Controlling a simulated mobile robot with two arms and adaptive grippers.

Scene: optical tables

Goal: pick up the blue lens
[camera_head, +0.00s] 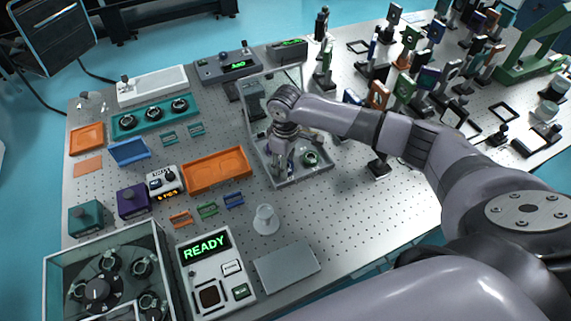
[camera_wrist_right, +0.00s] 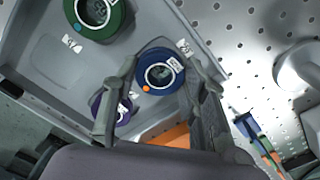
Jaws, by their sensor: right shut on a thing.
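The blue lens (camera_wrist_right: 168,84), a round blue-rimmed mount with a white label and an orange dot, sits between the two fingers of my right gripper (camera_wrist_right: 158,66) in the wrist view. The fingers are shut on its sides, over the grey tray (camera_wrist_right: 50,22). In the head view my right gripper (camera_head: 283,165) reaches down into the tray, and the blue lens is mostly hidden there. A green lens (camera_wrist_right: 97,13) lies in the tray, also visible in the head view (camera_head: 310,157). A purple lens (camera_wrist_right: 97,107) is partly behind one finger. My left gripper is out of view.
An orange tray (camera_head: 216,169) lies left of the grey tray. A glass-like cup (camera_head: 265,220) and a flat grey plate (camera_head: 286,266) are nearer. Many mounted optics crowd the right; a black post mount (camera_head: 378,168) stands close to my arm.

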